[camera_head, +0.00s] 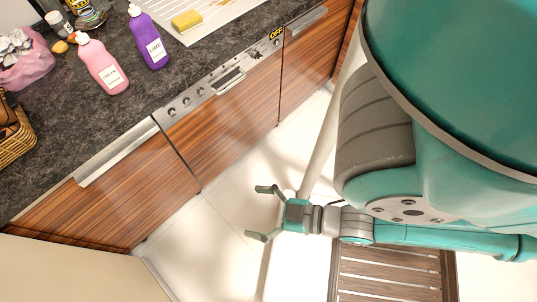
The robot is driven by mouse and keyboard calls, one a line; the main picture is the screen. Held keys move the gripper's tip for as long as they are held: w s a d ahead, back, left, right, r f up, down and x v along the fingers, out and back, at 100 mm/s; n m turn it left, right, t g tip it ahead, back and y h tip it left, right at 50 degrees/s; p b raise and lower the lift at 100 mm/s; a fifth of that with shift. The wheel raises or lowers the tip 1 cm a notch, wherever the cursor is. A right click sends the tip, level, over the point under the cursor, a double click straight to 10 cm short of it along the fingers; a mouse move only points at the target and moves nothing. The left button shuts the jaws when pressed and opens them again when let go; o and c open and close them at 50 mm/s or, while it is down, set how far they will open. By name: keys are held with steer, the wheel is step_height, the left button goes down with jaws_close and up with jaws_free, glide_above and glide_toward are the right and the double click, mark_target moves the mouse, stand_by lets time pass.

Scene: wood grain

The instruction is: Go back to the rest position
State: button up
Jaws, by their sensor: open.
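My gripper (262,212) is in the lower middle of the head view, over the pale tiled floor. Its two fingers are spread apart and point left toward the wooden cabinet fronts. Nothing is between the fingers. My teal arm reaches in from the right side and fills much of the upper right.
A dark stone counter (105,125) runs along the upper left. On it are a pink bottle (103,66), a purple bottle (149,40), a yellow sponge (187,20), a pink bag (26,66) and a wicker basket (15,132). A slatted wooden piece (385,285) stands at the bottom right.

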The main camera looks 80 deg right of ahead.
steer(key=v, duration=0.3)
steer(key=shift+a+r, duration=0.1)
steer(key=shift+r, duration=0.1)
stand_by(1.2)
